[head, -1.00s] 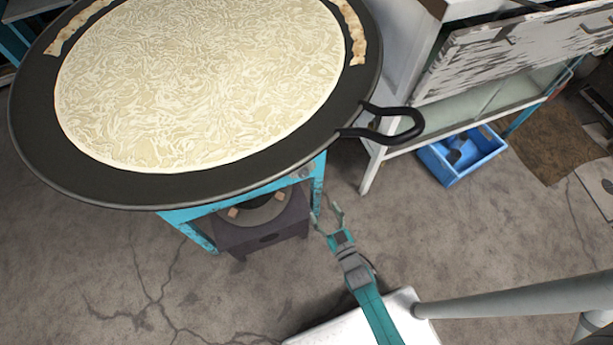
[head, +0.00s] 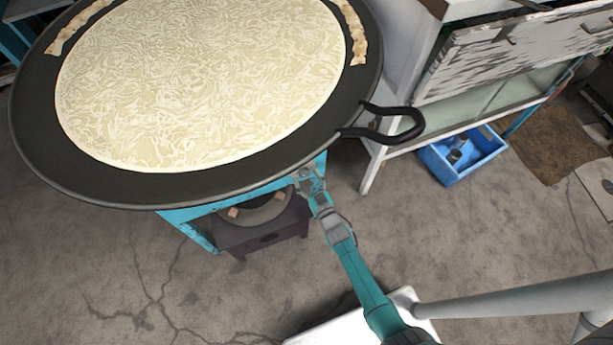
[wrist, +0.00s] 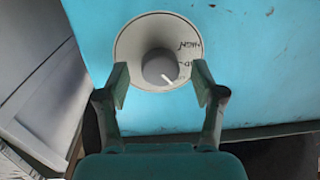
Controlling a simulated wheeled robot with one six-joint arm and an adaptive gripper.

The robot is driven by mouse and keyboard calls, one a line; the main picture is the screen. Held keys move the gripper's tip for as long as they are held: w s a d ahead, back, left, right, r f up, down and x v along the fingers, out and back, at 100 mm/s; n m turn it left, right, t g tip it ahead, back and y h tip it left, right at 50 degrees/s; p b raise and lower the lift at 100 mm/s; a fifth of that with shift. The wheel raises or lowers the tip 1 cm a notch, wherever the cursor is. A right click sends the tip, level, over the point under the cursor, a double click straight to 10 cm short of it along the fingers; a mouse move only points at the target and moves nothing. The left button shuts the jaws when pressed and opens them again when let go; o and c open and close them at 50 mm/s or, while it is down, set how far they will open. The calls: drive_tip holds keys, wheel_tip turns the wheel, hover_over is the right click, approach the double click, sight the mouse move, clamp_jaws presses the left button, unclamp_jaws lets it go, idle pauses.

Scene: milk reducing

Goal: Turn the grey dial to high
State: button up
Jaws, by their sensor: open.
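The grey dial (wrist: 160,67) shows in the wrist view on a round pale plate (wrist: 133,42) fixed to the turquoise stand panel (wrist: 265,70). A light pointer line on the dial aims down and to the right. In the head view my gripper (head: 308,180) is at the stand's front right corner, under the pan rim.
A wide black pan (head: 35,120) of pale milk (head: 200,80) sits above the stand, its handle (head: 412,124) sticking out right. A dark burner box (head: 260,236) is below. A blue crate (head: 470,165) and a white cabinet (head: 375,165) stand right.

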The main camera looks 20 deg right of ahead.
drive_tip(key=shift+w, duration=0.5)
drive_tip(key=c, duration=1.1)
drive_tip(key=shift+c, duration=0.2)
